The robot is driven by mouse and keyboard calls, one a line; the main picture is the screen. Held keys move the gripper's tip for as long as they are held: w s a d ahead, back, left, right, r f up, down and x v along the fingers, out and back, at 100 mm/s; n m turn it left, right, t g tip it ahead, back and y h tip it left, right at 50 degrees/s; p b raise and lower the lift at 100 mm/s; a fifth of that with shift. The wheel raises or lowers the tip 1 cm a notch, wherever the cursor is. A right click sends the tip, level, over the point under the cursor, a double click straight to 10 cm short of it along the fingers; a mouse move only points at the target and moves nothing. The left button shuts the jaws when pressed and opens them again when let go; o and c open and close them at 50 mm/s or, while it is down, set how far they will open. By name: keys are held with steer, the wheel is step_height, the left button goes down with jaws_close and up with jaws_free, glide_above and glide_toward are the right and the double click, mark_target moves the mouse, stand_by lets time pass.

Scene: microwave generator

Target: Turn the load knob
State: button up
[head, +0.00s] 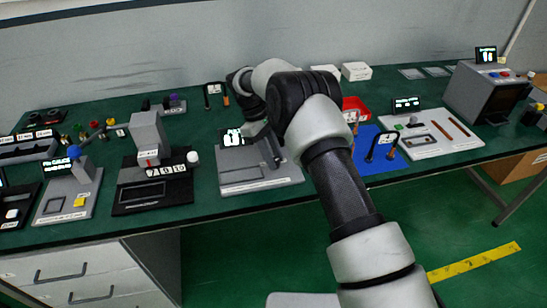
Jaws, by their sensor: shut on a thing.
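My arm reaches from the lower right up over the bench and bends down at its far end. My gripper (259,132) is small and partly hidden by my own arm, at the back of a grey bench unit (262,183) with a small lit display (232,138). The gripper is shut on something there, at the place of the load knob. The knob itself is hidden behind the gripper and arm, so its angle cannot be seen.
A black-based unit (150,205) with a grey block and number display stands to the left. A blue mat (375,165), a white board (430,143) and a grey box-shaped machine (485,92) stand to the right. The green bench front edge is clear.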

stand_by(0.4)
steer(key=o, duration=1)
steer(key=shift+o, duration=0.2)
